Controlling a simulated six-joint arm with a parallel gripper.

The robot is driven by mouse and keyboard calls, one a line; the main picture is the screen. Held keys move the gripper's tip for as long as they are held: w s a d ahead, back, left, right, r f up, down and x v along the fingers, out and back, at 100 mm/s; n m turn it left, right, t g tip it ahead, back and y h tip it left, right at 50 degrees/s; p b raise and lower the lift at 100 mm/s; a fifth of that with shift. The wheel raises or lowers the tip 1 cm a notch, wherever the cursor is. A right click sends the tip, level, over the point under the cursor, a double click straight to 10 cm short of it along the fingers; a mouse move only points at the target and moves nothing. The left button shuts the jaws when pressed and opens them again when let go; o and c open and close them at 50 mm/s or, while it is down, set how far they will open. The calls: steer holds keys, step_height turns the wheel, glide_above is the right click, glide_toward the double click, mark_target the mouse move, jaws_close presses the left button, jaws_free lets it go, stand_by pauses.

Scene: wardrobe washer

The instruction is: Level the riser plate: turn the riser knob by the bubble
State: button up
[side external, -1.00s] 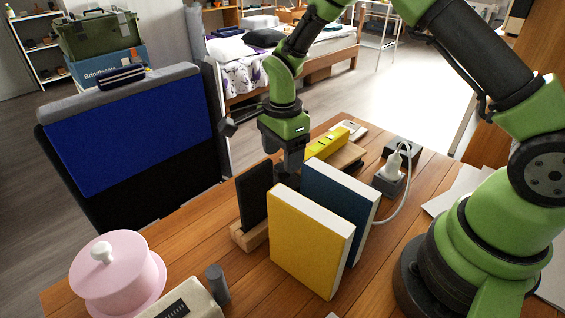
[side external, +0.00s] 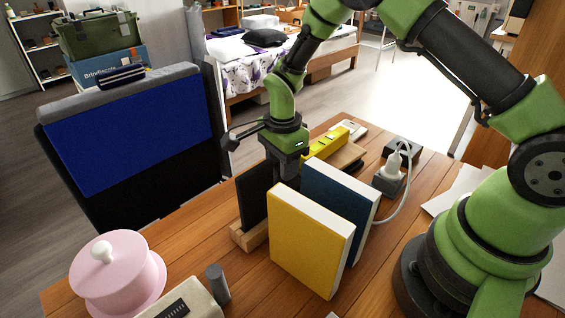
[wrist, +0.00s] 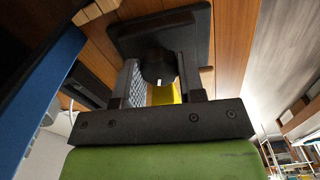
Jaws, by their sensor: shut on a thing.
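The yellow spirit level (side external: 326,142) lies on the wooden riser plate (side external: 347,157), behind the books in the side view. Its bubble is too small to read. A strip of yellow (wrist: 164,95) shows between my fingers in the wrist view. My gripper (side external: 288,172) points down beside the near end of the level, its fingertips hidden by the books. In the wrist view my gripper (wrist: 160,78) is shut on a round black knob (wrist: 158,64) with a small white mark. The knob sits in front of a dark plate (wrist: 195,38).
A yellow book (side external: 305,240) and a blue book (side external: 338,200) stand upright just in front. A black panel (side external: 254,192) stands in a wooden holder (side external: 245,236) to the left. A plugged power block (side external: 390,183) with white cable lies right. A pink lidded pot (side external: 110,275) is front left.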

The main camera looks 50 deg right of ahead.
steer(key=shift+n, duration=2.8)
steer(key=o, duration=0.9)
steer(key=shift+o, duration=0.2)
step_height(320, 180, up, 10)
